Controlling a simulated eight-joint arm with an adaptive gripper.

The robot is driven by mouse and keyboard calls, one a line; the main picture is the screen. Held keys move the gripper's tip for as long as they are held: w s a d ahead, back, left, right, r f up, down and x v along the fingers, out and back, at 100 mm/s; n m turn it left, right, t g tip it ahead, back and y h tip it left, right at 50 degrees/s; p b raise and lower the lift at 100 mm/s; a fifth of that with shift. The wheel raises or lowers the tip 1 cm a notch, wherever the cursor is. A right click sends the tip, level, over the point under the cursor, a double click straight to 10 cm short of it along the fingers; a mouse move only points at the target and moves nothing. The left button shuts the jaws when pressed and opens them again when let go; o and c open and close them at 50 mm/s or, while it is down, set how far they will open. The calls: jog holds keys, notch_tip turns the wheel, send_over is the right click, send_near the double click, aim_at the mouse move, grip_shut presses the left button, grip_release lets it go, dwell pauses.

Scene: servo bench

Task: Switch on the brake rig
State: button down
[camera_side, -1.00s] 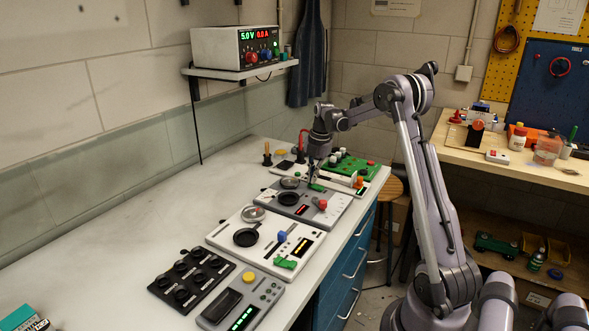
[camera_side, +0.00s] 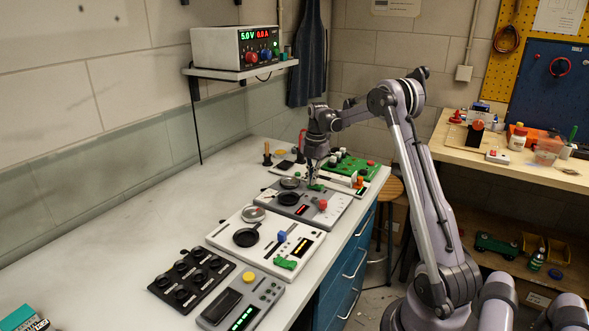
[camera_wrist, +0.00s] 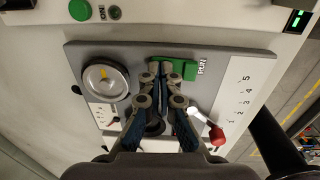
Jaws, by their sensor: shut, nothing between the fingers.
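A grey panel (camera_side: 335,207) lies on the bench under my gripper, and it fills the middle of the wrist view (camera_wrist: 255,75). It carries a green rocker switch (camera_wrist: 183,68) labelled RUN, a metal dial (camera_wrist: 103,84) with a yellow mark, a red-knobbed lever (camera_wrist: 216,134) and a scale from 1 to 5. My gripper (camera_wrist: 161,68) is shut and empty, its fingertips over or against the green switch; contact cannot be told. In the side view my gripper (camera_side: 311,184) points down at this panel. I see no label naming the brake rig.
A white panel (camera_side: 307,247) with a blue knob lies in front, then a black tray (camera_side: 160,285) and a grey box with a green display (camera_side: 213,313). Behind is a board with green parts (camera_side: 352,166).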

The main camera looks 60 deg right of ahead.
jog(key=shift+s+r, duration=0.2)
jog(key=shift+s, duration=0.5)
notch_tip(320, 180, up, 14)
jog(key=w, duration=0.2)
dwell(0.4)
